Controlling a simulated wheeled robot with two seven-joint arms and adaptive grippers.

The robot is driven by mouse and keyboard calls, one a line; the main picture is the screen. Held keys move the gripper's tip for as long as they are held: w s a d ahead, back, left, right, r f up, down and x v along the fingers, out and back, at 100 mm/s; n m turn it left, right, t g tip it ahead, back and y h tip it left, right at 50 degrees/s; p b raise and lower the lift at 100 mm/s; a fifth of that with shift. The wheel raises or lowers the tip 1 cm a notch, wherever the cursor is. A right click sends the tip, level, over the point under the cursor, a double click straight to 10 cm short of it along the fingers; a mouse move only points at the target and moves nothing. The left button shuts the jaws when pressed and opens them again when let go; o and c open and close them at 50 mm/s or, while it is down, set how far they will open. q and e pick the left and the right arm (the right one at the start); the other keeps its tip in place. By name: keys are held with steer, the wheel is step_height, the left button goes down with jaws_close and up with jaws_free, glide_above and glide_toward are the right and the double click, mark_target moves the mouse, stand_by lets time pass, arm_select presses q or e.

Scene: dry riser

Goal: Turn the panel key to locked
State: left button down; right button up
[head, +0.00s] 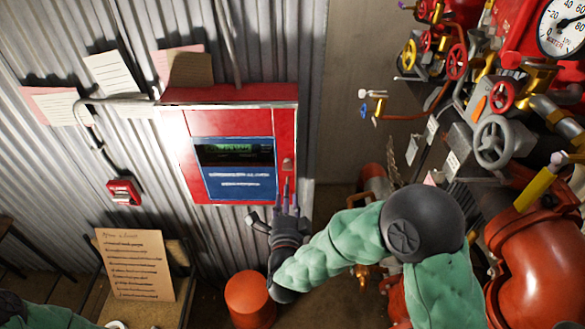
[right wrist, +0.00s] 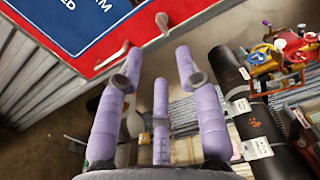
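The red panel (head: 203,123) hangs on the corrugated wall, with a dark display above a blue label. A small pale key (head: 288,165) sits at its lower right. In the right wrist view two pale metal pieces stick out of the red face, one at the edge (right wrist: 162,22) and one further left (right wrist: 112,56); I cannot tell which is the key, or its setting. My right gripper (head: 287,186) is just below the key, its purple fingers pointing up. In the right wrist view its fingers (right wrist: 155,68) are spread, with nothing between them. My left gripper is not in view.
Red pipes and valves, including a grey handwheel (head: 494,142), crowd the right side. A red call point (head: 123,191) is on the wall left of the panel. A written board (head: 135,264) and an orange-red cylinder (head: 250,299) stand below. Papers are pinned above left.

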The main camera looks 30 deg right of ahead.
mark_target(288, 169)
steer(key=x, duration=1)
steer(key=shift+w+d, duration=0.2)
steer(key=shift+w, duration=0.15)
jaws_close()
